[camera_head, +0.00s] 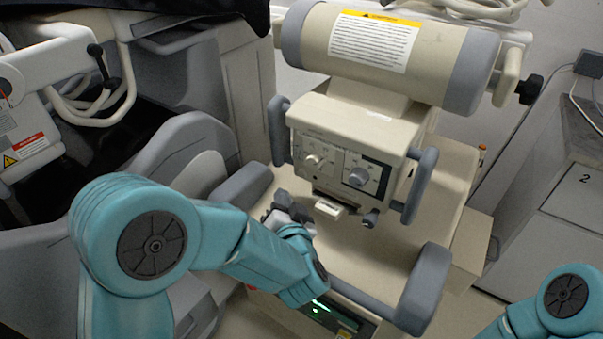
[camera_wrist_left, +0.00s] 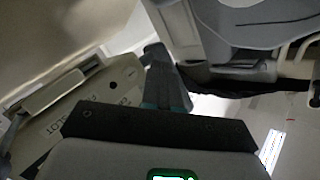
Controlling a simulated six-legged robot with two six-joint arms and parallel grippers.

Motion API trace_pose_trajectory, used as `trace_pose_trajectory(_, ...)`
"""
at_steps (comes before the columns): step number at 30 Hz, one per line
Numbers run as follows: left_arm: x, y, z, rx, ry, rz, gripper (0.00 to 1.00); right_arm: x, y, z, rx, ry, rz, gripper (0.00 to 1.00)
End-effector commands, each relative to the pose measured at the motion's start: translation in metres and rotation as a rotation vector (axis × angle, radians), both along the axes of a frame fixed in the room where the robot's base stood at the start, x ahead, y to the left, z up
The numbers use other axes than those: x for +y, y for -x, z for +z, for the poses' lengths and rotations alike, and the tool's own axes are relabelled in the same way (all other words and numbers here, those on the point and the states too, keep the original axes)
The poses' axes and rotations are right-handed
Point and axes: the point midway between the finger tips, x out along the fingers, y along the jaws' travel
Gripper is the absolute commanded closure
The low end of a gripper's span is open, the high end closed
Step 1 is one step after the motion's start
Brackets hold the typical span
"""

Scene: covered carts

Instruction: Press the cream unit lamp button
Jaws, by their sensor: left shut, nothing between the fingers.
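The cream unit (camera_head: 345,125) stands in the middle of the head view. I cannot tell which small part is the lamp button. My left gripper (camera_head: 284,205) is shut and empty, low and left of the panel, apart from it and above the cart's cream top. In the left wrist view the dark fingers (camera_wrist_left: 163,82) point past a cream surface with printed lettering (camera_wrist_left: 75,115). My right gripper is not in view; only my right arm shows.
A grey-ended cream cylinder (camera_head: 390,52) with a warning label lies above the panel. Grey side handles (camera_head: 419,186) flank the panel. A grey bumper (camera_head: 424,288) edges the cart. A grey covered machine (camera_head: 185,150) stands close on the left. A cabinet (camera_head: 572,200) is at right.

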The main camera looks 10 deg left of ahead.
Motion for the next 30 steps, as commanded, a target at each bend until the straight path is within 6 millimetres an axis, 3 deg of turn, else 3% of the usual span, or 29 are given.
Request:
trace_pose_trajectory(6, -0.009, -0.027, 0.001, 0.000, 0.000, 0.001, 1.00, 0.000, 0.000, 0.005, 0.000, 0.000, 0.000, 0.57)
trace_pose_trajectory(12, -0.014, -0.040, 0.000, 0.001, 0.000, 0.001, 1.00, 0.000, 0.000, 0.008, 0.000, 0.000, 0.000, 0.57)
trace_pose_trajectory(30, -0.015, -0.042, 0.000, 0.000, 0.000, 0.000, 1.00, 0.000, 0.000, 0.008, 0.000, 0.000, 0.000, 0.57)
